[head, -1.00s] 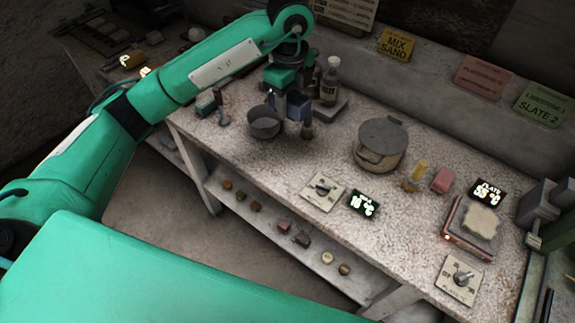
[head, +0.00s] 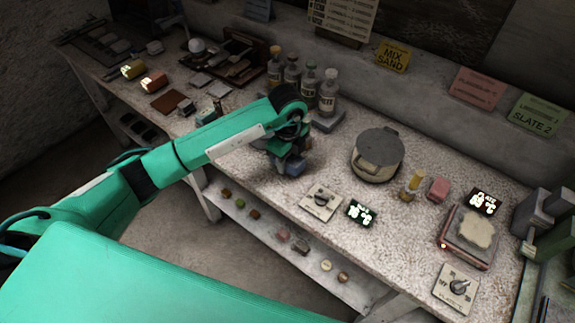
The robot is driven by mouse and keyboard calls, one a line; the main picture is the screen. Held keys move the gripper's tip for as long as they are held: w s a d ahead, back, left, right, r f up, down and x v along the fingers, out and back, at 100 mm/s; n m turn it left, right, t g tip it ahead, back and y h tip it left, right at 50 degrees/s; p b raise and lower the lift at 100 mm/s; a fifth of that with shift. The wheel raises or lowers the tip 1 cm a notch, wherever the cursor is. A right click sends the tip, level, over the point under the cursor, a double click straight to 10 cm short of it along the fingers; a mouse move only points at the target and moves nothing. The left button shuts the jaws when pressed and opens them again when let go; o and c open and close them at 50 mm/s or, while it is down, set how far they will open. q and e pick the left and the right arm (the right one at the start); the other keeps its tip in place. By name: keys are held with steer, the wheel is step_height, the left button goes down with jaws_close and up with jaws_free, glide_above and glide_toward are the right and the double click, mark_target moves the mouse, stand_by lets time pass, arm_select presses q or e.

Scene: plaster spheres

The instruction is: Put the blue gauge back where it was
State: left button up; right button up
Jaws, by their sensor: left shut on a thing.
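My left gripper (head: 290,160) reaches in from the left and points down, low over the middle of the speckled worktop (head: 265,192). It is shut on a small bluish block, which I take for the blue gauge (head: 294,168). The gauge is partly covered by the gripper and small in view. I cannot tell whether its underside touches the worktop. My right gripper is not in view.
A lidded pot (head: 378,157) stands right of the gripper, bottles (head: 328,92) behind it. A dial panel (head: 321,201) and a small display (head: 361,211) lie in front. Farther right are a yellow-topped item (head: 411,184), pink block (head: 438,189) and hot plate (head: 468,232).

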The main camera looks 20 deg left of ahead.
mark_target(287, 168)
arm_select(q)
step_height(287, 168, down, 4)
steer(key=shift+r, duration=0.25)
steer(key=shift+f, duration=0.2)
steer(key=o, duration=0.9)
steer(key=shift+r, duration=0.1)
